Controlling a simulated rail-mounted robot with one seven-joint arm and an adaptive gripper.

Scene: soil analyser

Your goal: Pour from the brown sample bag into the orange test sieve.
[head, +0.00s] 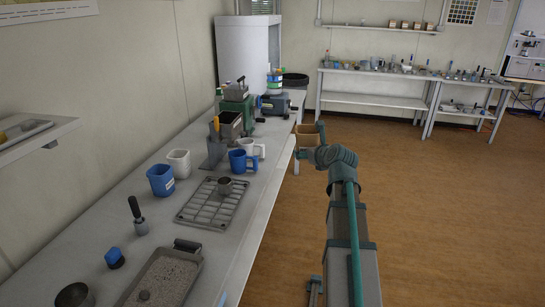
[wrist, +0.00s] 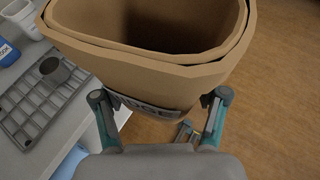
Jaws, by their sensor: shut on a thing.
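The brown sample bag (wrist: 135,75) fills the top of the wrist view, its wide mouth open and its inside dark; I cannot see any contents. A dark printed label shows on its near side. My gripper (wrist: 160,98) is shut on the bag, one finger at each side. In the head view the bag (head: 309,134) is held at the end of my arm, just off the bench's right edge, seemingly upright. My gripper is mostly hidden there behind my wrist. I cannot make out an orange test sieve in either view.
The long bench (head: 120,230) carries a grey rack (head: 205,210) with a small metal cup (head: 224,186), blue jug (head: 240,162), blue cup (head: 161,180), white cup (head: 179,163) and a soil tray (head: 165,278). Open floor (head: 440,200) lies to the right.

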